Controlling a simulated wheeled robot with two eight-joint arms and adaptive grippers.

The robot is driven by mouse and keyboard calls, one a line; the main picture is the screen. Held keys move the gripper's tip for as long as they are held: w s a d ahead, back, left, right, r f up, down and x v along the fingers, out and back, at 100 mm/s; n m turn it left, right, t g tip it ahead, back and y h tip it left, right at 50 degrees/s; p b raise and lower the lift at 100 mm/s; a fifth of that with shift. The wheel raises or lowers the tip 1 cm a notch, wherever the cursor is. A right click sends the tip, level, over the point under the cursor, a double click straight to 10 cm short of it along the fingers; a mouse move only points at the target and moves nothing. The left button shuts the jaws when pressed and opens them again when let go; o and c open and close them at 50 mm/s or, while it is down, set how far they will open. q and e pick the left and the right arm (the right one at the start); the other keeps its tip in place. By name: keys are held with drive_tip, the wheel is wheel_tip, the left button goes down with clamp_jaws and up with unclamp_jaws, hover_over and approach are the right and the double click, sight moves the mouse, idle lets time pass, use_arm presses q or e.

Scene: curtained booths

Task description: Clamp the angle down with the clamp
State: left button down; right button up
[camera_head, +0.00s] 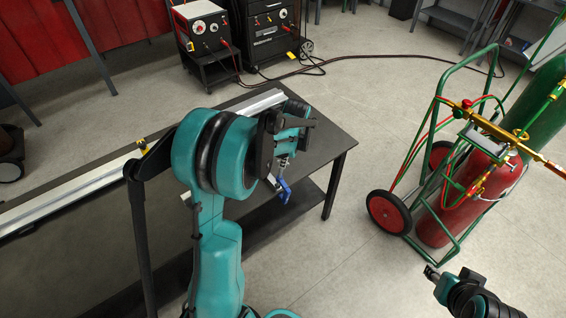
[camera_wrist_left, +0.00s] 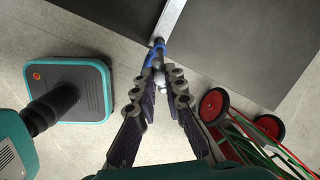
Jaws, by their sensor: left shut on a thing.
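The angle (camera_head: 85,185) is a long pale metal bar lying along the dark table; its far part (camera_head: 262,101) shows beyond my left arm. My left gripper (camera_head: 284,150) is at the table's right edge, shut on the clamp (camera_head: 284,190), which has a blue part and a silver metal part. In the left wrist view the clamp (camera_wrist_left: 156,52) is between the fingertips, in line with the end of the angle (camera_wrist_left: 169,18). I cannot tell whether the clamp touches the angle. My right gripper (camera_head: 432,272) is low at the right, away from the table; its opening is unclear.
The dark table (camera_head: 325,146) has a lower shelf. A green cart (camera_head: 440,100) with gas cylinders stands right of it. Welding machines (camera_head: 205,30) stand behind, with cables on the floor. A small yellow item (camera_head: 142,142) sits by the angle.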

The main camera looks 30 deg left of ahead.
use_arm(q)
drive_tip(key=m, duration=0.4)
drive_tip(key=shift+d, duration=0.1)
drive_tip(key=c, duration=1.5)
unclamp_jaws()
drive_tip(key=shift+p+v, duration=0.95)
drive_tip(key=shift+v, duration=0.6)
drive_tip(key=n, duration=0.3)
drive_tip(key=shift+w, duration=0.1)
drive_tip(key=n, duration=0.5)
drive_tip(key=shift+n+b, duration=0.3)
drive_tip(key=shift+b, duration=0.05)
drive_tip(key=n, duration=0.3)
